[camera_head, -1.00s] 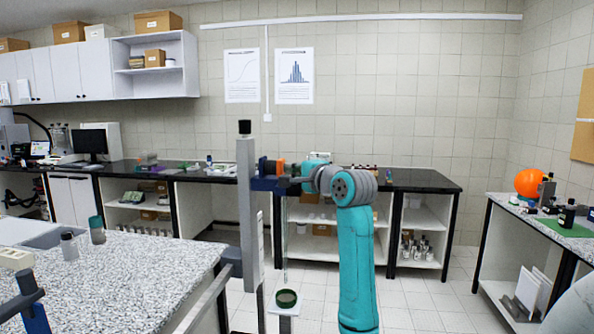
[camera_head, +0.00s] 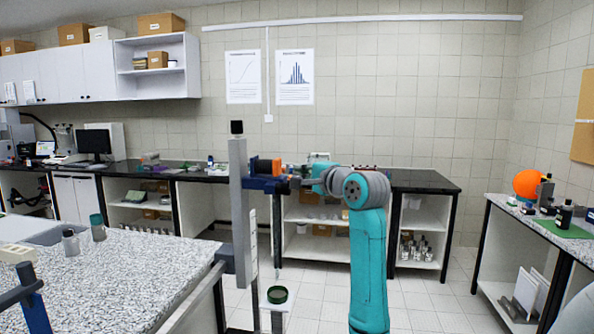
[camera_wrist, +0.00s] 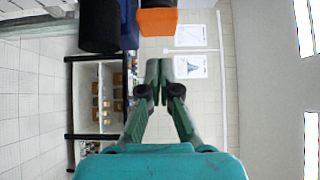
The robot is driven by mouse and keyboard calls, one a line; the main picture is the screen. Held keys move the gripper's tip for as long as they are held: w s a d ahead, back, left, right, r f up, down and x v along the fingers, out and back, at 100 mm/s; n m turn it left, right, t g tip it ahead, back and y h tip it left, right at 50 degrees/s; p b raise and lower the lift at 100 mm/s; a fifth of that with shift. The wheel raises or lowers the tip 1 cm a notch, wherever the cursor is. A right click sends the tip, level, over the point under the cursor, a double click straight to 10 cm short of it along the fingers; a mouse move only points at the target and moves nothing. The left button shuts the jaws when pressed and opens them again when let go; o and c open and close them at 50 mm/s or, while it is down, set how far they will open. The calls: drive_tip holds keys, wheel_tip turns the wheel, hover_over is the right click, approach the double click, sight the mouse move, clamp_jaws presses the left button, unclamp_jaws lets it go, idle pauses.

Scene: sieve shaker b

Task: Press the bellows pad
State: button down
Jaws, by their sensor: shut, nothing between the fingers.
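An orange block (camera_head: 277,166), which I take to be the bellows pad, sits on a blue bracket (camera_head: 262,184) beside a grey upright column (camera_head: 240,205). In the wrist view the orange block (camera_wrist: 157,22) is at the top, beside the blue bracket (camera_wrist: 129,25) and a black cylinder (camera_wrist: 99,26). My gripper (camera_wrist: 159,68) is shut and empty, its fingertips together. In the wrist view the tips show below the orange block with a gap in the picture. In the head view my gripper (camera_head: 297,183) is small, just right of the bracket; contact cannot be told.
A green-rimmed dish (camera_head: 277,295) sits on a small platform low beside the column. A speckled bench (camera_head: 130,270) with small bottles stands at the left. A black-topped bench (camera_head: 420,181) runs along the back wall. Open floor (camera_head: 450,300) lies to the right.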

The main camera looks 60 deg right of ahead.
drive_tip(key=v, duration=0.7)
drive_tip(key=shift+s, duration=0.2)
drive_tip(key=shift+s, duration=0.1)
idle(0.8)
